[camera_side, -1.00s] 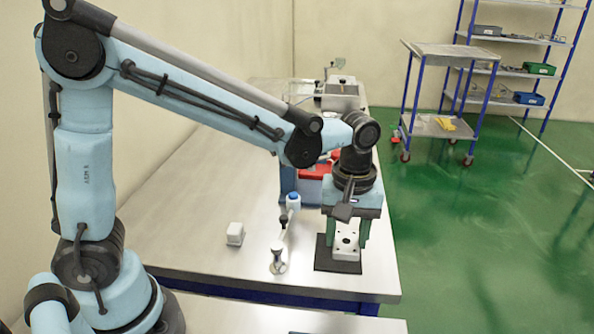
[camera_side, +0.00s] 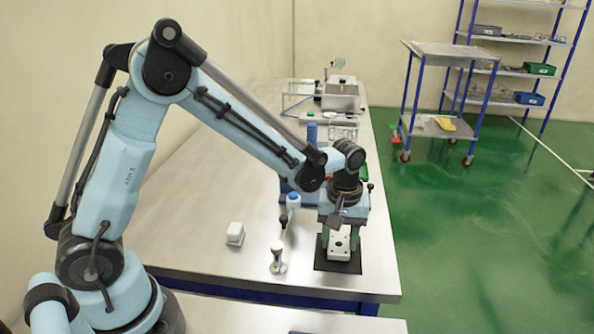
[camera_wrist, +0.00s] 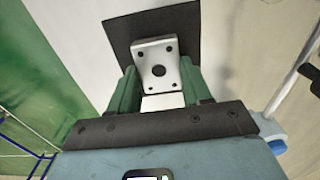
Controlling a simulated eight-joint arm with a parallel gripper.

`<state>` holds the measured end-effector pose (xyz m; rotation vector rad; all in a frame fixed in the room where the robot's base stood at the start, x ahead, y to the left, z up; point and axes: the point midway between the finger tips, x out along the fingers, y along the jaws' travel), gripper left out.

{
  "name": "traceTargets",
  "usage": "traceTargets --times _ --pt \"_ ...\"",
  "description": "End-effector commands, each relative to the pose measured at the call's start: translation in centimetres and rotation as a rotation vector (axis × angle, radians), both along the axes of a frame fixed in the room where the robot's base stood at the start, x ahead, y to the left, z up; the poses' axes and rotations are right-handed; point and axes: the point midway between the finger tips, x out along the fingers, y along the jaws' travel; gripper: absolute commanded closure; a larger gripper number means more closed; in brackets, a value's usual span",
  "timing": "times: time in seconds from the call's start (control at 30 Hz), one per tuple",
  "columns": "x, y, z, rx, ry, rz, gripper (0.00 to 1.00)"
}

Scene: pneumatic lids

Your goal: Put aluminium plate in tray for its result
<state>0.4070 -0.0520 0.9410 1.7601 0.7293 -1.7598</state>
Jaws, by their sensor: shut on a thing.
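The aluminium plate is a pale block with a dark centre hole and smaller corner holes. It shows in the side view (camera_side: 339,245) and in the wrist view (camera_wrist: 158,64). My gripper (camera_side: 340,240) points down over a black mat (camera_side: 338,267). In the wrist view the green fingers (camera_wrist: 160,88) are shut on the plate from both sides. The mat lies behind the plate there; I cannot tell whether the plate touches it. The result trays are mostly hidden behind my gripper; a bit of blue bin (camera_side: 285,184) and a bit of green (camera_side: 365,172) show.
A small white block (camera_side: 235,234) and a stand with a round base (camera_side: 278,266) are left of the mat. A blue-capped bottle (camera_side: 293,200) stands behind them. Equipment (camera_side: 340,92) is at the bench's far end. The bench's right edge is close to the mat.

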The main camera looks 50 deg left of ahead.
Motion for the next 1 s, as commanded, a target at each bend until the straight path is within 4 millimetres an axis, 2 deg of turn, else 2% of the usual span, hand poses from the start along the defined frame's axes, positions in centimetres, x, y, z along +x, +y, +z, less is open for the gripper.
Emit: traceTargets --times 0.23,0.27,0.4,0.43,0.77,0.87,1.0 --pt "0.0 0.0 -0.4 0.000 0.000 0.000 0.85" --pt "0.0 0.0 -0.4 0.000 0.000 0.000 0.50" --pt "0.0 0.0 -0.4 0.000 0.000 0.000 0.29" --pt "0.0 0.0 -0.4 0.000 0.000 0.000 0.26" --pt "0.0 0.0 -0.1 0.000 0.000 0.000 0.26" --pt "0.0 0.0 0.7 0.000 0.000 0.000 0.26" --pt "-0.1 0.0 3.0 0.000 0.000 0.000 0.26"
